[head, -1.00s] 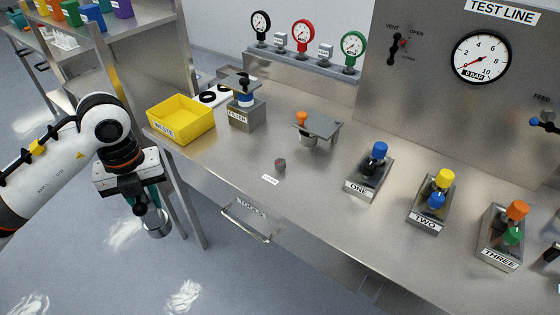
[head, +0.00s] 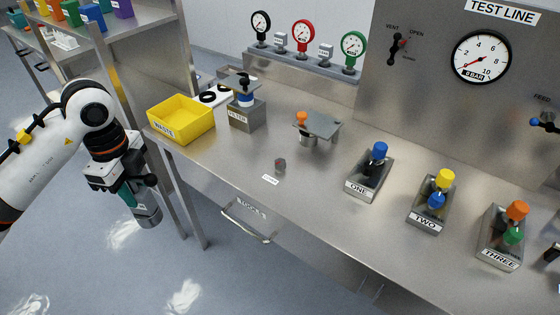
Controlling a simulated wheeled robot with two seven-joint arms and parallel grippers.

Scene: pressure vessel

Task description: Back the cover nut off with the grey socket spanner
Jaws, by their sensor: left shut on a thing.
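My left gripper (head: 133,186) hangs over the floor, left of the bench. It is shut on a grey cylinder (head: 148,208) with a teal part (head: 127,194) beside it. I cannot tell for certain that this is the grey socket spanner. The gripper is well away from both. My right gripper is out of view.
A yellow WASTE bin (head: 180,118) stands at the bench's left end, beside the FILTER block (head: 247,114). Blocks ONE (head: 358,190), TWO (head: 424,222) and THREE (head: 497,255) line the right side. The front middle bench is clear.

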